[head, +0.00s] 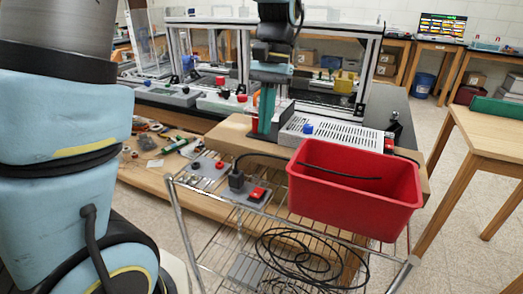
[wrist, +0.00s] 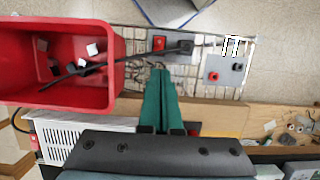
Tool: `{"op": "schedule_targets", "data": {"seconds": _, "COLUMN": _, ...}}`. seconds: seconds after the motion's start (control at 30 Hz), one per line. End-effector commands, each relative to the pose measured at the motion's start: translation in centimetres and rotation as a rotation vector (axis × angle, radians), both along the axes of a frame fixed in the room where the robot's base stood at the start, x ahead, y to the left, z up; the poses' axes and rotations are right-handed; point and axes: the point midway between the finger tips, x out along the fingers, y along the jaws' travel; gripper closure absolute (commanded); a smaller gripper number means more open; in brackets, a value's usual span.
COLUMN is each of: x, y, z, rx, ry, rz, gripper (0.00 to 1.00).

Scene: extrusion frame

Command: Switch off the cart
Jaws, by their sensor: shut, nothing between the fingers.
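The wire cart (head: 181,219) stands in front of me. On its top shelf lies a grey power strip (head: 240,189) with a red rocker switch (head: 257,193) and a black plug (head: 236,180) beside it. In the wrist view the red switch (wrist: 159,43) lies just beyond the fingertips, with the plug to its right. My gripper (head: 265,134) has teal fingers pointing down, above and behind the cart in the head view. The fingers are shut and empty in the wrist view (wrist: 160,72), apart from the switch. I cannot tell which way the rocker is tipped.
A red bin (head: 350,205) sits on the cart right of the switch, with a black cable over it. A second grey panel with buttons (head: 208,168) lies to the left. A coiled cable (head: 300,262) lies lower in the cart. A bench with a vented white box (head: 335,133) stands behind.

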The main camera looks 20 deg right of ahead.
Motion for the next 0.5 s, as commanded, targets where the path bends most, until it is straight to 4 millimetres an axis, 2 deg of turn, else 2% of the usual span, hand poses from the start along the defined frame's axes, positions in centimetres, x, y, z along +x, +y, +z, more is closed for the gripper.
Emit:
{"op": "schedule_targets", "data": {"seconds": 0.07, "x": -0.23, "y": 0.08, "z": -0.82, "rx": -0.003, "ry": -0.003, "rz": -0.001, "gripper": 1.0}}
{"op": "schedule_targets", "data": {"seconds": 0.5, "x": -1.13, "y": 0.66, "z": 0.11, "rx": 0.0, "ry": 0.0, "rz": 0.0, "gripper": 1.0}}
